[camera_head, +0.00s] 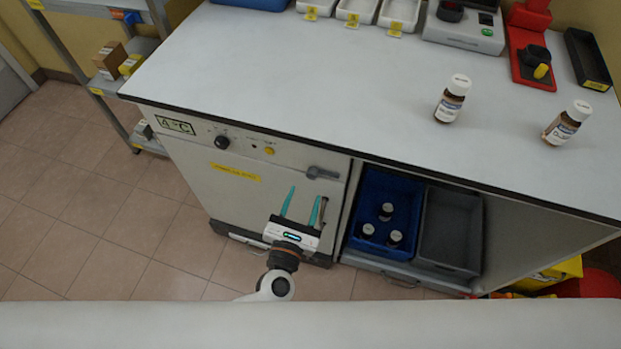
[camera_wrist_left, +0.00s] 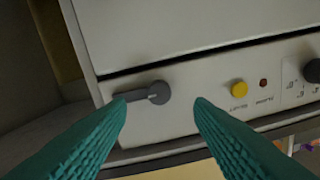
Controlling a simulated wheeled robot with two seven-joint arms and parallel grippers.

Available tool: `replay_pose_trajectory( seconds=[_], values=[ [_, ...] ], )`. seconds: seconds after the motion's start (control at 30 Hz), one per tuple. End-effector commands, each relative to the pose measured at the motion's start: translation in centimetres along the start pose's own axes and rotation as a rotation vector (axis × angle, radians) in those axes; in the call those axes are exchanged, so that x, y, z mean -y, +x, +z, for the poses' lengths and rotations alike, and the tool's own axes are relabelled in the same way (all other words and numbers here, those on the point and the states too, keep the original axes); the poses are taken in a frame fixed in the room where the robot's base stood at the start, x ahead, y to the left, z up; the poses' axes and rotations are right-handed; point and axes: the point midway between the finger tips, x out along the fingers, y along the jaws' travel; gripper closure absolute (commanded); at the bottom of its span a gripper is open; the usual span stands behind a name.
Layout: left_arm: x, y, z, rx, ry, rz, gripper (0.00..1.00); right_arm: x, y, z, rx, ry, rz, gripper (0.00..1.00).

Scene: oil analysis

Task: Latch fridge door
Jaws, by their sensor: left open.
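The white fridge (camera_head: 235,185) stands under the counter and carries a 4°C label. Its door (camera_head: 240,205) looks shut, with a narrow dark gap along its edge in the wrist view. The grey latch (camera_head: 322,173) is at the upper right of the fridge front, its lever lying roughly horizontal. In the left wrist view the latch (camera_wrist_left: 158,93) is seen inverted, on the panel strip beside the gap. My left gripper (camera_head: 302,204) is open and empty, in front of the door below the latch. Its teal fingers (camera_wrist_left: 160,106) point toward the latch, apart from it. My right gripper is out of view.
A dark knob (camera_head: 222,142) and yellow button (camera_head: 269,150) sit left of the latch. Right of the fridge, an open bay holds a blue crate (camera_head: 372,188) with bottles and a grey crate (camera_head: 450,225). Two bottles stand on the counter (camera_head: 300,75). The floor at left is clear.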

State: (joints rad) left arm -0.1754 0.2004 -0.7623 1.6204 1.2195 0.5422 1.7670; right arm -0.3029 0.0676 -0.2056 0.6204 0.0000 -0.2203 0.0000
Motion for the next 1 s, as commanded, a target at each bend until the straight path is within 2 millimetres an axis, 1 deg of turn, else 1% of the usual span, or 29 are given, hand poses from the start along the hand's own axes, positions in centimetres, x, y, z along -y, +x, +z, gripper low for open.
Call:
replay_pose_trajectory(
  seconds=[0.03,0.1,0.2,0.3,0.47,0.7,0.77,0.9,0.97,1.0],
  values=[
    [0.0,1.2,-0.1,-0.002,0.002,0.000,0.52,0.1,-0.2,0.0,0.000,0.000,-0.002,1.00],
    [0.0,2.4,-0.2,-0.002,0.002,0.000,0.52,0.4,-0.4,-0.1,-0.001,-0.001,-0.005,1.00],
    [0.0,3.9,-0.1,-0.001,0.003,0.000,0.52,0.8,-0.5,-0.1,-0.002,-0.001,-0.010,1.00],
    [0.0,4.8,0.0,-0.001,0.002,0.000,0.52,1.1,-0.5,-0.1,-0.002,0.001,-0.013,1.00],
    [0.0,5.5,0.0,0.000,0.002,0.001,0.52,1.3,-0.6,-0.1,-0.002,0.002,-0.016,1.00],
    [0.0,5.5,0.1,0.001,0.002,0.001,0.52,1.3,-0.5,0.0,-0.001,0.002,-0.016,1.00],
    [0.0,5.5,0.1,0.001,0.002,0.001,0.62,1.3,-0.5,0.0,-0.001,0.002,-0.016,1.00],
    [0.0,5.5,0.1,0.001,0.002,0.001,0.85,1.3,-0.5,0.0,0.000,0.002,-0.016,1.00],
    [0.0,5.5,0.1,0.001,0.002,0.001,0.95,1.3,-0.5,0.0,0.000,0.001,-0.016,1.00],
    [0.0,5.5,0.1,0.001,0.003,0.001,0.97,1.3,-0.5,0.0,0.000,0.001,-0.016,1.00]
  ],
)
